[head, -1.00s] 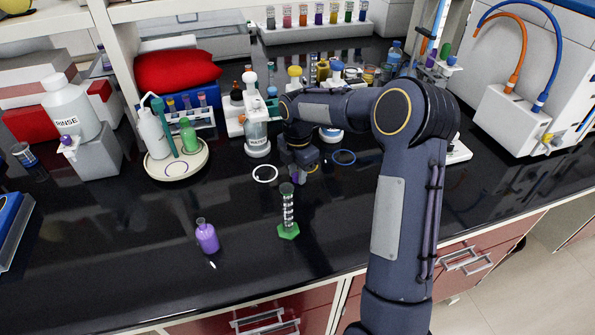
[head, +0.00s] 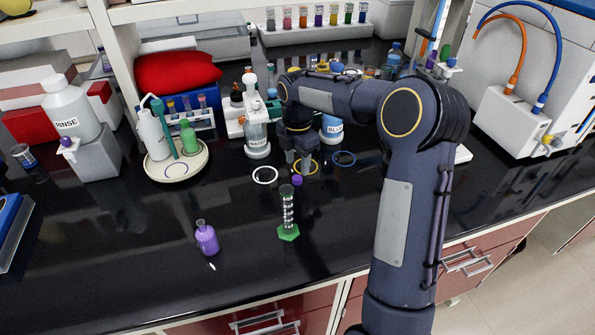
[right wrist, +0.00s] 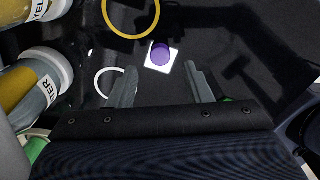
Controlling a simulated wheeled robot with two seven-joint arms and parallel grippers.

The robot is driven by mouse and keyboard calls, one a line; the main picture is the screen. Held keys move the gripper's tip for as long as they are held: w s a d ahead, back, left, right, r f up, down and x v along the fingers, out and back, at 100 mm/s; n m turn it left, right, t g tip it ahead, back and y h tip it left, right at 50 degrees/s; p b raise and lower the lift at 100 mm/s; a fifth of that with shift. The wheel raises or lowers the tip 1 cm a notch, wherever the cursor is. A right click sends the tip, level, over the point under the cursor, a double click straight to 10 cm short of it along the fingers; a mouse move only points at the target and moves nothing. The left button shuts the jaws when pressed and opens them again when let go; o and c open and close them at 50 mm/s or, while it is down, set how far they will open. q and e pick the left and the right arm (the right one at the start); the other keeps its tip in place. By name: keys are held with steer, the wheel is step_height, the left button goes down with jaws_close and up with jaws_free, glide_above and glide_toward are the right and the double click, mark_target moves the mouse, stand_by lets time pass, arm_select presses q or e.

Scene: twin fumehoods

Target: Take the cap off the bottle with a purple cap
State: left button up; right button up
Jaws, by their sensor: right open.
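A small purple cap (head: 297,180) is on the black bench, just behind the green-based cylinder, and shows as a purple disc (right wrist: 160,54) in the right wrist view. My right gripper (head: 299,164) is just above and behind it. In the right wrist view its two fingers (right wrist: 160,68) are spread apart with nothing between them, and the cap is beyond the tips. A purple bottle (head: 207,239) stands upright at the front left of the cap, and no cap shows on its narrow neck. My left gripper is not in view.
The green-based cylinder (head: 288,232) stands close in front of the cap. White (head: 265,175), yellow and blue (head: 344,158) rings lie nearby. The WATER bottle (head: 257,140) and BLUE bottle (head: 331,130) stand behind. The bench front left is mostly clear.

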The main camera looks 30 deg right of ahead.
mark_target(297, 177)
step_height(297, 177, up, 7)
steer(key=s+a+r+m+t, duration=0.1)
steer(key=s+a+r+m, duration=0.1)
steer(key=s+r+m, duration=0.45)
steer(key=s+a+f+m+t+y, duration=0.1)
steer(key=s+a+f+m, duration=0.2)
steer(key=s+m, duration=0.2)
steer(key=s+a+f+m+t+y, duration=0.1)
steer(key=s+m, duration=0.4)
steer(key=s, duration=0.5)
steer(key=s+a+f+m+t+y, duration=0.1)
steer(key=s+a+f+m+t, duration=0.1)
steer(key=s+a+f+m, duration=0.2)
steer(key=s+a+m, duration=0.1)
steer(key=s, duration=0.2)
steer(key=shift+s+a+f+t+y, duration=0.25)
steer(key=shift+s+f+t+y, duration=0.05)
steer(key=shift+s+y, duration=0.1)
